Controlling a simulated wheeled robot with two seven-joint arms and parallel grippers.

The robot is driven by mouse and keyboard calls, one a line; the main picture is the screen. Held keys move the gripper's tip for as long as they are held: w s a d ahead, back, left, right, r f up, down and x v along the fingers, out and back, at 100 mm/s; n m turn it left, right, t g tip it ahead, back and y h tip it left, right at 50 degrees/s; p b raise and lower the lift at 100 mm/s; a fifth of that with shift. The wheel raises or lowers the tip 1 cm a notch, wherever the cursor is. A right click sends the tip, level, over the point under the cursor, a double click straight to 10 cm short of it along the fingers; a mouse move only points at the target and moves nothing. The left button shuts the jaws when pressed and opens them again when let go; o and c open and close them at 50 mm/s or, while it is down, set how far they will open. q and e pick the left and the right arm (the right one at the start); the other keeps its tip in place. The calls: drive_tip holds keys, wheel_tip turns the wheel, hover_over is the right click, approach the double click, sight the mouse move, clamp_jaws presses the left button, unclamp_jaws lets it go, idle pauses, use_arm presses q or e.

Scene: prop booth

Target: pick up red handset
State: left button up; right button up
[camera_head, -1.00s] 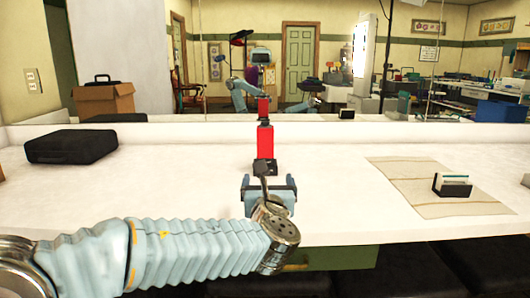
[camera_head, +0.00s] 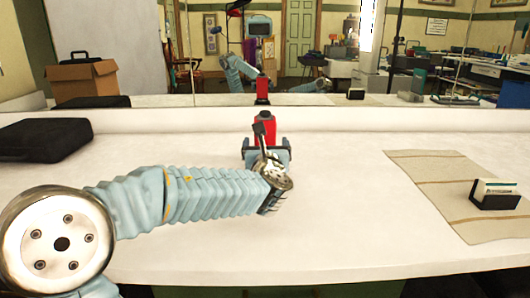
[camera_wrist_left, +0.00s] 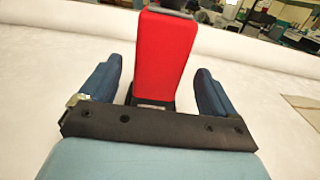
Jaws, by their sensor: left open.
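The red handset (camera_head: 265,126) stands upright on a dark base on the white counter, straight ahead in the head view. In the left wrist view the handset (camera_wrist_left: 163,52) rises between the two blue fingers, with a gap on each side; its top is cut off by the frame. My left gripper (camera_head: 266,150) is open and low over the counter, its fingers on either side of the handset. In the left wrist view the gripper (camera_wrist_left: 157,85) looks empty, with the handset apart from both fingers. My right gripper is not in view.
A black case (camera_head: 45,138) lies at the left of the counter (camera_head: 330,220). A beige mat (camera_head: 430,180) and a card holder (camera_head: 494,195) are at the right. A mirror stands behind the counter. The counter between handset and mat is clear.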

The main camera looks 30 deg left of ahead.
use_arm(q)
drive_tip(key=p+x, duration=0.1)
drive_tip(key=x, duration=0.5)
drive_tip(key=shift+w+a+r+p, duration=0.1)
drive_tip(key=shift+w+a+p, duration=0.15)
drive_tip(key=shift+w+p, duration=0.05)
drive_tip(key=c, duration=1.6)
clamp_jaws()
drive_tip(key=shift+r, duration=0.15)
